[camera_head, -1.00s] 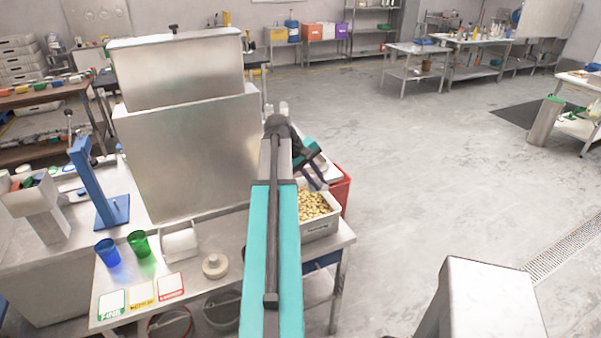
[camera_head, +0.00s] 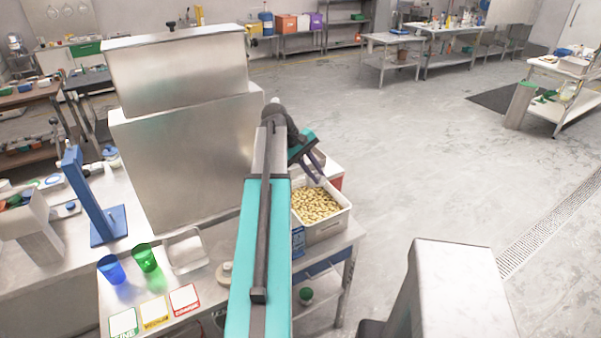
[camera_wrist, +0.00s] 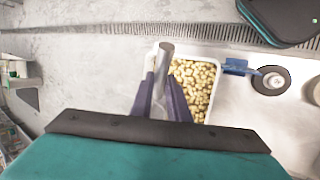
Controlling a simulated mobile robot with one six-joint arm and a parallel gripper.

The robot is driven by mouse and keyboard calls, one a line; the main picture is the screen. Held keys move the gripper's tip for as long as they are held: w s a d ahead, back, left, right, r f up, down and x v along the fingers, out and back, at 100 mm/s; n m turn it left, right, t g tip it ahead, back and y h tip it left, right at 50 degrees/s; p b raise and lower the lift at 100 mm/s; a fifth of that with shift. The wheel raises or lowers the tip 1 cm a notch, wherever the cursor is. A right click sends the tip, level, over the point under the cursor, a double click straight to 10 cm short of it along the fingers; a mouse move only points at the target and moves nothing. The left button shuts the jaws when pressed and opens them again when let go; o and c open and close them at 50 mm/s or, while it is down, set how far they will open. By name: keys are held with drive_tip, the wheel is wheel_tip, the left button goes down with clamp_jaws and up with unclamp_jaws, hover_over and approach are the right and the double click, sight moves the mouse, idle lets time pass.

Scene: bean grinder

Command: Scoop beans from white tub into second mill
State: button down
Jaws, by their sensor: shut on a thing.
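The white tub (camera_head: 326,231) is full of pale tan beans (camera_head: 316,206) and stands at the right end of the metal table. The tub also shows in the wrist view (camera_wrist: 217,90), ahead of my gripper and slightly right. My gripper (camera_head: 315,172) is above the tub's far side in the head view. In the wrist view, my gripper (camera_wrist: 162,98) has its two dark fingers shut on a grey metal cylinder (camera_wrist: 164,58). The cylinder overlaps the tub's left edge there; whether it touches beans, or is a scoop, I cannot tell. I cannot tell which thing is the second mill.
Large metal boxes (camera_head: 185,150) stand left of my arm. A blue stand (camera_head: 92,195), a blue cup (camera_head: 112,268), a green cup (camera_head: 146,257), a white tray (camera_head: 186,250) and labelled cards (camera_head: 154,312) are further left. Open floor lies right of the table.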

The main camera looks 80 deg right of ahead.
sight(315, 186)
drive_tip(key=shift+w, duration=0.2)
drive_tip(key=shift+f, duration=0.15)
drive_tip(key=shift+f+b, duration=1.9)
drive_tip(key=shift+f, duration=0.6)
wheel_tip(315, 186, down, 10)
drive_tip(key=b, duration=0.3)
drive_tip(key=shift+f, duration=0.1)
drive_tip(key=shift+r, duration=0.2)
idle(0.8)
wheel_tip(315, 186, up, 13)
drive_tip(key=p, duration=0.8)
drive_tip(key=shift+f, duration=0.15)
idle(1.0)
idle(0.4)
